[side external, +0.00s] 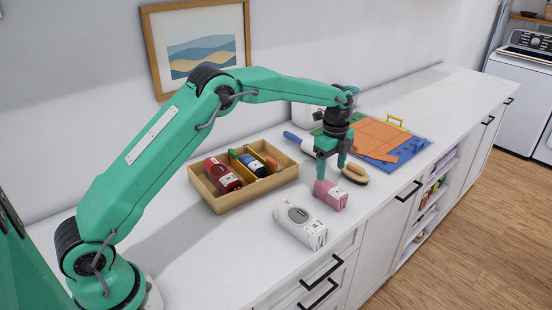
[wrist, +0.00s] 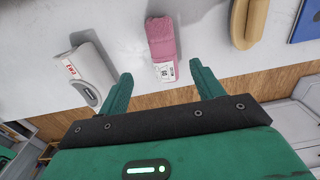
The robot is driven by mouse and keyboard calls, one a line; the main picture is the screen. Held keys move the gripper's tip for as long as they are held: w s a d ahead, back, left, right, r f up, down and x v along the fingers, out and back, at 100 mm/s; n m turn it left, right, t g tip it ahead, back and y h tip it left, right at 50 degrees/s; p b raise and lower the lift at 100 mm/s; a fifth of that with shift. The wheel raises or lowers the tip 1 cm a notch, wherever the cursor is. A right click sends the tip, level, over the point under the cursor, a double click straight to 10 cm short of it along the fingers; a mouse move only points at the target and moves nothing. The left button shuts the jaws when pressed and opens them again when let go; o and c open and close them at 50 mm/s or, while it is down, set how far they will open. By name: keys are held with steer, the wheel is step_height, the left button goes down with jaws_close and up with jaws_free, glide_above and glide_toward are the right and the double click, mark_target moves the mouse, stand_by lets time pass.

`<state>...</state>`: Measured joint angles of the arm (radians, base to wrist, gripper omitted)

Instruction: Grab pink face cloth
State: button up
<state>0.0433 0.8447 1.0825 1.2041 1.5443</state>
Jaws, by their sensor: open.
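The pink face cloth (side external: 331,195) is a small folded roll with a white label, lying on the white counter near its front edge. In the wrist view the pink cloth (wrist: 161,42) lies beyond the fingertips, roughly between their lines, with its label toward me. My gripper (side external: 331,172) points down just above and behind the cloth in the side view. Its two green fingers also show in the wrist view (wrist: 160,83), spread apart with nothing between them. Any contact between a finger and the cloth is hard to tell in the side view.
A white device (side external: 300,224) lies left of the cloth and a wooden brush (side external: 355,174) lies right of it. A wooden tray (side external: 222,204) with bottles stands behind to the left. A lint roller (side external: 298,141) and coloured boards (side external: 376,139) lie behind. The counter's front edge is close.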

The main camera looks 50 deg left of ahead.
mark_target(331, 186)
steer(key=shift+w+f, duration=0.25)
steer(key=shift+f, duration=1.65)
steer(key=shift+d+f, duration=0.15)
steer(key=shift+f, duration=2.45)
steer(key=c, duration=1.1)
